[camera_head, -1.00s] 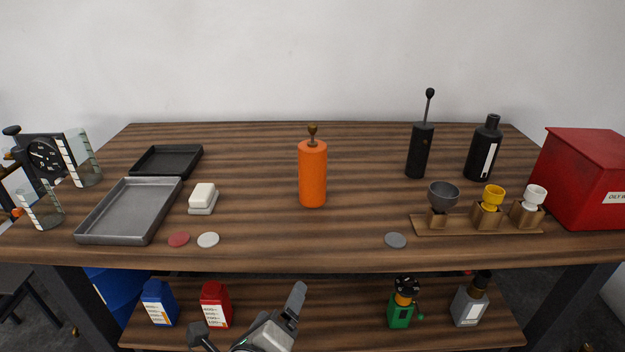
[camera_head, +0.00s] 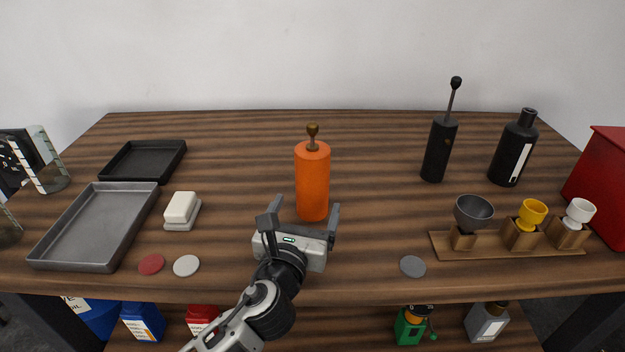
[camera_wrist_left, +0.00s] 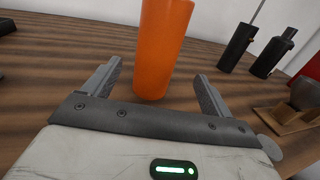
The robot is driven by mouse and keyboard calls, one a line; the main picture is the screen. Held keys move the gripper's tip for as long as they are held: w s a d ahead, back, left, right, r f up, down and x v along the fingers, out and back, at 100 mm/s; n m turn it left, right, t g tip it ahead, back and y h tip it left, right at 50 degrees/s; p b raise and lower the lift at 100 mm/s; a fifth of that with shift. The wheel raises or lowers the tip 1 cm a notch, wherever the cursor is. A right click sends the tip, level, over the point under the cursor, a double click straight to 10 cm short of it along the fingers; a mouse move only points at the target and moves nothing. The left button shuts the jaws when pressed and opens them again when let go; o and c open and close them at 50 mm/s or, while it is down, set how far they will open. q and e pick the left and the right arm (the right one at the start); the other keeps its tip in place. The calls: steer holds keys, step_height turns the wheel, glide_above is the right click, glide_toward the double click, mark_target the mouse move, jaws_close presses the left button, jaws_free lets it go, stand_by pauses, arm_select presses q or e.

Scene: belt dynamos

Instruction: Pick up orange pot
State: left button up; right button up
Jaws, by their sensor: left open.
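The orange pot (camera_head: 312,184) is a tall orange cylinder with a brown knob on a short stem at its top. It stands upright near the middle of the table. My left gripper (camera_head: 305,212) is open in front of it, with its two fingers pointing at the pot's lower part. In the left wrist view the pot (camera_wrist_left: 160,50) stands just past and between the spread fingertips of the gripper (camera_wrist_left: 157,78), and its top is cut off. I see no contact between fingers and pot. My right gripper is not in view.
A grey tray (camera_head: 39,257), a black tray (camera_head: 108,170) and a white block (camera_head: 181,207) lie left. A black cylinder (camera_head: 437,155), a black bottle (camera_head: 513,152) and a wooden cup stand (camera_head: 470,250) are right. Flat discs lie near the front edge. Table beside the pot is clear.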

mark_target(313, 180)
arm_select(q)
steer(key=x, duration=0.2)
steer(key=shift+w, duration=0.3)
steer(key=shift+a+x, duration=0.2)
steer(key=shift+x, duration=2.7)
steer(key=c, duration=1.3)
steer(key=shift+r, duration=0.2)
steer(key=shift+c, duration=1.3)
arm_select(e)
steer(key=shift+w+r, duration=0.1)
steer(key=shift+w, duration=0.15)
arm_select(q)
steer(key=shift+r, duration=0.15)
